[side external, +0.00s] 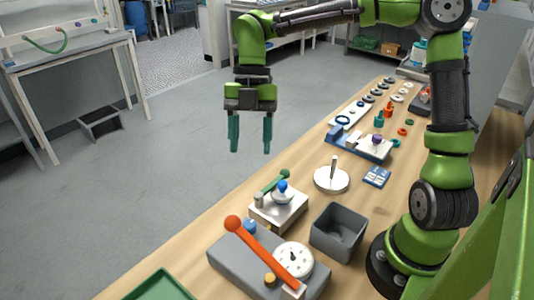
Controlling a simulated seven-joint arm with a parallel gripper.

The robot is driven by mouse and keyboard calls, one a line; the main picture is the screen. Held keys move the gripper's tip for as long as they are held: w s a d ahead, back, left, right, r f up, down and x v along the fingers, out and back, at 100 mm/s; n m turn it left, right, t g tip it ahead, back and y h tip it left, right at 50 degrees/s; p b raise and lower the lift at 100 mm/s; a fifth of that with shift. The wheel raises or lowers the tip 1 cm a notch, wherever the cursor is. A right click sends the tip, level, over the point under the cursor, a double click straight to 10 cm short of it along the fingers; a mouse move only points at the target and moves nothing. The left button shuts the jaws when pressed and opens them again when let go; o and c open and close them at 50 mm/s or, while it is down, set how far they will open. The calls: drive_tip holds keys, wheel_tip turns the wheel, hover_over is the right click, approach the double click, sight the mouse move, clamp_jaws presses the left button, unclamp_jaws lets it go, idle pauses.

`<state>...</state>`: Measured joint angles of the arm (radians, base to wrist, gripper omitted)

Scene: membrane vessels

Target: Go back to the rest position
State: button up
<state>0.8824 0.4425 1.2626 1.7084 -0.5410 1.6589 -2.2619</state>
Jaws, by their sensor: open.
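My gripper (251,134) hangs from my green arm at the upper middle of the side external view. Its two teal fingers point down and are apart, with nothing between them. It is well above the height of the bench items and appears out past the bench's left edge, with grey floor behind it. No object touches it.
The wooden bench (225,212) holds a grey block with an orange lever (262,249), a white fixture with a blue knob (279,209), a grey open bin (339,232), a white disc with a peg (331,180) and a blue-and-white fixture (361,147). A green tray (160,287) is at the front.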

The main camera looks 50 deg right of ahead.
drive_tip(key=s+d+f+m+t+h, duration=0.3)
drive_tip(key=d+f+m, duration=0.25)
drive_tip(key=m, duration=1.35)
drive_tip(key=s+d+r+m+t+y, duration=0.1)
drive_tip(key=s+r+m+t, duration=0.5)
drive_tip(key=s+r+m, duration=0.1)
drive_tip(key=s+m, duration=0.1)
drive_tip(key=m, duration=0.1)
drive_tip(key=shift+r+m+t, duration=0.3)
idle(0.7)
